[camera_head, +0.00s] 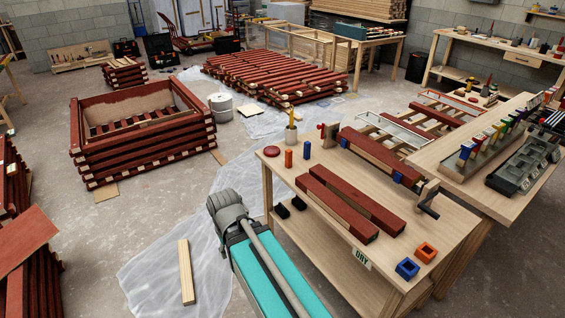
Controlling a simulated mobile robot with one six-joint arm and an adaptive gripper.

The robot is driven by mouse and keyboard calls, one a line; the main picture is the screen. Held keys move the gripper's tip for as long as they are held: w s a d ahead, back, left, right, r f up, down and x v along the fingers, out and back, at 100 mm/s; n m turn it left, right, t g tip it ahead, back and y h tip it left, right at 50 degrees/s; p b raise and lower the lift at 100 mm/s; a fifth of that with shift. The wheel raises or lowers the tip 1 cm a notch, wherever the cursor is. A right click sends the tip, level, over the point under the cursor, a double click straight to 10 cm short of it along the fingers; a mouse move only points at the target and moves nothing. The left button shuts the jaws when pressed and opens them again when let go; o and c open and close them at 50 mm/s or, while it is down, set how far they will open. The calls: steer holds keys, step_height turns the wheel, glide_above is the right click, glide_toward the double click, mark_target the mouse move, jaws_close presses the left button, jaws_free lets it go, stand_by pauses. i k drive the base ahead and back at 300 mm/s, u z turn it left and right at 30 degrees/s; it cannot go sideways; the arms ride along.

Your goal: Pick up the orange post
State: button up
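The orange post (288,159) is a small upright block at the left end of the wooden workbench (408,192). A similar blue post (307,150) stands just to its right, a little apart from it. My teal and grey arm rises from the bottom of the picture, in front of the bench's left side. My gripper is not visible in this view.
Near the post are a red disc (272,152) and a pencil cup (291,134). Two dark red battens (355,200) lie to its right, with a clamped batten (380,155) behind. Orange (426,252) and blue (407,268) square holders are at the front right.

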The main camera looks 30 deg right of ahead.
mark_target(288, 153)
steer(key=z, duration=0.1)
steer(key=i, duration=0.95)
steer(key=u, duration=0.05)
